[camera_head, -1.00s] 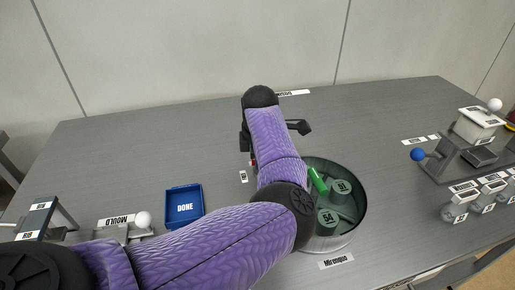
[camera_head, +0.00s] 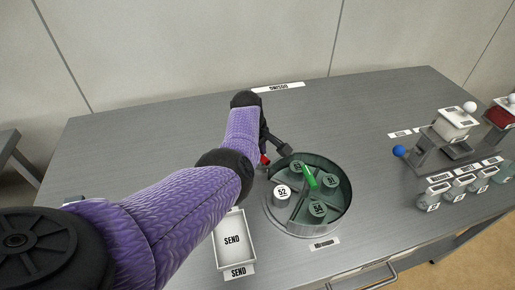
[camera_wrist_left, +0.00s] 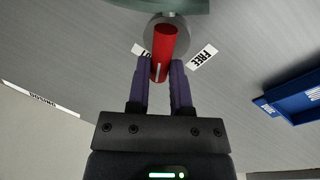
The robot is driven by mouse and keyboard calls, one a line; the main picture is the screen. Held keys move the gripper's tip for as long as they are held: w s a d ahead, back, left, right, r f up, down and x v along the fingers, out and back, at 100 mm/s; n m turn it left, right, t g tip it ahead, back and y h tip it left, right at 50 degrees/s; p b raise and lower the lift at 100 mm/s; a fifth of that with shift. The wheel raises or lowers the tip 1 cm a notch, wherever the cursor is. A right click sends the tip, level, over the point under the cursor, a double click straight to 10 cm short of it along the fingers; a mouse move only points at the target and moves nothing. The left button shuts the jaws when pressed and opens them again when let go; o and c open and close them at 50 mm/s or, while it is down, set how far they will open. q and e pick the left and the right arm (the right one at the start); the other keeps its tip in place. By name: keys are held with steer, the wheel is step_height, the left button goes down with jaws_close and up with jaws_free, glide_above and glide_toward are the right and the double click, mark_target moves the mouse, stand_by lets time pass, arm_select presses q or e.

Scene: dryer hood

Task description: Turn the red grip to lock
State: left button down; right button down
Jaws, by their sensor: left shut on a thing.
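The red grip (camera_wrist_left: 164,45) is a red cylinder with a white line on its end, on a grey round mount in the left wrist view. A FREE label (camera_wrist_left: 202,57) lies to its right; a label on its left (camera_wrist_left: 140,51) is partly hidden. My left gripper (camera_wrist_left: 162,72) is shut on the near end of the grip, one finger each side. In the head view only a bit of the red grip (camera_head: 264,159) shows, beside the round drum (camera_head: 347,209); my left gripper (camera_head: 267,150) is mostly hidden by its own arm. My right gripper is not in view.
The open drum holds several numbered pots and a green bar (camera_head: 310,178). A white SEND tray (camera_head: 219,262) is at the front. A blue tray (camera_wrist_left: 296,98) shows in the left wrist view. Stands with a blue knob (camera_head: 398,151) and labelled jars (camera_head: 432,197) are right.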

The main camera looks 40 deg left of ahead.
arm_select(q)
steer(key=m, duration=0.3)
steer(key=shift+w+f+h, duration=0.1)
steer(key=shift+w+h, duration=0.05)
steer(key=shift+h, duration=0.15)
steer(key=shift+m+g+b, duration=0.3)
steer(key=shift+m+b, duration=0.2)
steer(key=shift+m, duration=0.3)
steer(key=shift+w, duration=0.1)
steer(key=c, duration=0.5)
jaws_free()
steer(key=shift+c, duration=0.2)
step_height(320, 180, up, 10)
steer(key=s+a+p, duration=0.1)
steer(key=p, duration=0.6)
steer(key=shift+s, duration=0.25)
steer(key=shift+a, duration=0.1)
steer(key=shift+f, duration=0.1)
